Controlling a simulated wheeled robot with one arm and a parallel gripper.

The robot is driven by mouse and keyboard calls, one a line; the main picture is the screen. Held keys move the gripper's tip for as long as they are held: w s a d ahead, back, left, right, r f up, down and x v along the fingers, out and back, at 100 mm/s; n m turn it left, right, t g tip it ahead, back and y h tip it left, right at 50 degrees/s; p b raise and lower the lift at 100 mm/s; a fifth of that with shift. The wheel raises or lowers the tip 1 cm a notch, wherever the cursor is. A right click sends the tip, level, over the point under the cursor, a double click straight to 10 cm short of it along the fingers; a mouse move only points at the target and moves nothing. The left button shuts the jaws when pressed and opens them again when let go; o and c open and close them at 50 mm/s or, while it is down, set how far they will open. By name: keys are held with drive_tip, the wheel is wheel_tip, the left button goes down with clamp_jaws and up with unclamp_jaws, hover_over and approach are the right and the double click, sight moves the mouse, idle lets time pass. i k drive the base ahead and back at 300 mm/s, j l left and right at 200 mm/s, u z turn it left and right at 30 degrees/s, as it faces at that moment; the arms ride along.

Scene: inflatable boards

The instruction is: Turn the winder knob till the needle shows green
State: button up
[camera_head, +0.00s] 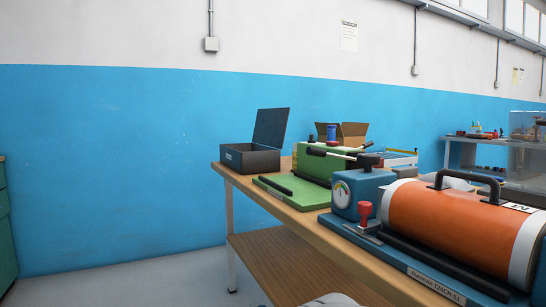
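A blue housing (368,189) carries a round dial gauge (341,194) on its face. The dial shows coloured zones, but where its needle points is too small to tell. A red knob (365,208) stands upright in front of the housing, and a dark knob (367,160) sits on top. I cannot tell which one is the winder knob. The housing stands on a blue base (428,276) beside a large orange cylinder (445,222) with a black carry handle.
The wooden workbench (226,172) also holds a green machine (318,167), an open dark box (250,159) and a cardboard box (352,134). A lower shelf (275,262) runs beneath. A green cabinet (7,228) stands far left. The floor (150,284) between is clear.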

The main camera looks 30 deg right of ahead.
sight(369, 159)
drive_tip(key=i+j+z, duration=0.1)
drive_tip(key=j+z, duration=0.35)
drive_tip(key=j, duration=0.45)
drive_tip(key=j+z, duration=0.4)
drive_tip(key=j, duration=0.5)
drive_tip(key=k, duration=0.05)
